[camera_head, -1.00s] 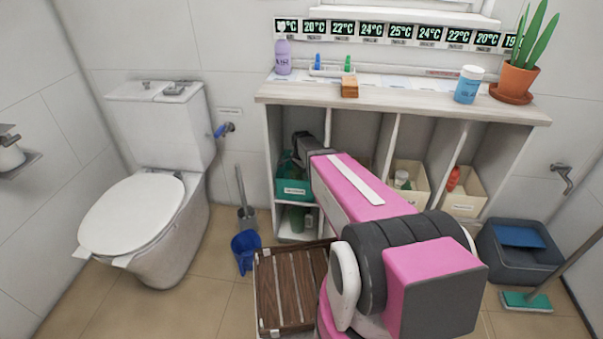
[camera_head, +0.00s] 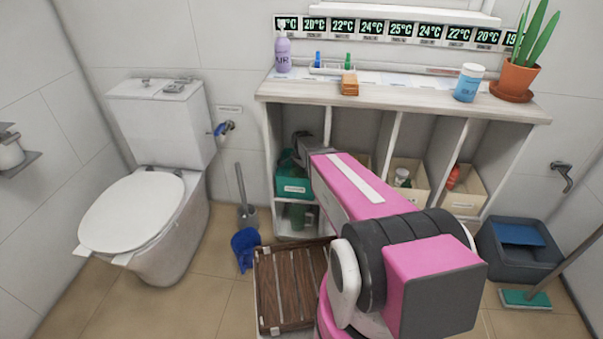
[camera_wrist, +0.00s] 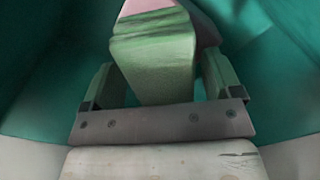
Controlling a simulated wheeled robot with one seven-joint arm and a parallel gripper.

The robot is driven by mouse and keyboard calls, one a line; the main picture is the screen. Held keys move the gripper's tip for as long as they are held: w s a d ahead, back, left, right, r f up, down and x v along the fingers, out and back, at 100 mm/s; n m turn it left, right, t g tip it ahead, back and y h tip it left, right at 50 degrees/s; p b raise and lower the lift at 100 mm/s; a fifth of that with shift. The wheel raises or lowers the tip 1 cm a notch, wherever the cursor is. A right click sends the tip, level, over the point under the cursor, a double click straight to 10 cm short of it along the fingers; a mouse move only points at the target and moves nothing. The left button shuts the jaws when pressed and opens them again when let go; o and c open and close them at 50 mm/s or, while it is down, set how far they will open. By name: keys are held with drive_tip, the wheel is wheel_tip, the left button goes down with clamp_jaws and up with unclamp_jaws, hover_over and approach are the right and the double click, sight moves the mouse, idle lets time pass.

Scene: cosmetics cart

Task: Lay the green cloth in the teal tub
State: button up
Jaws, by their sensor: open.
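The green cloth (camera_wrist: 155,62) shows in the wrist view as a thick folded block, lying between the two fingers of my gripper (camera_wrist: 159,75). The fingers are apart, with a narrow gap to the cloth on each side. Walls of the teal tub (camera_wrist: 45,65) rise around the cloth and fingers. In the head view, the teal tub (camera_head: 293,187) stands in the left shelf compartment, and my gripper (camera_head: 303,145) reaches in there. My arm hides part of the tub, and the cloth is not visible in that view.
Shelf dividers (camera_head: 328,128) stand close to my arm, under the countertop (camera_head: 400,105). Cream bins (camera_head: 462,200) stand farther right. A wooden slatted crate (camera_head: 290,285) is on the floor below.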

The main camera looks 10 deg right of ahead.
wheel_tip(320, 180, up, 13)
idle(0.5)
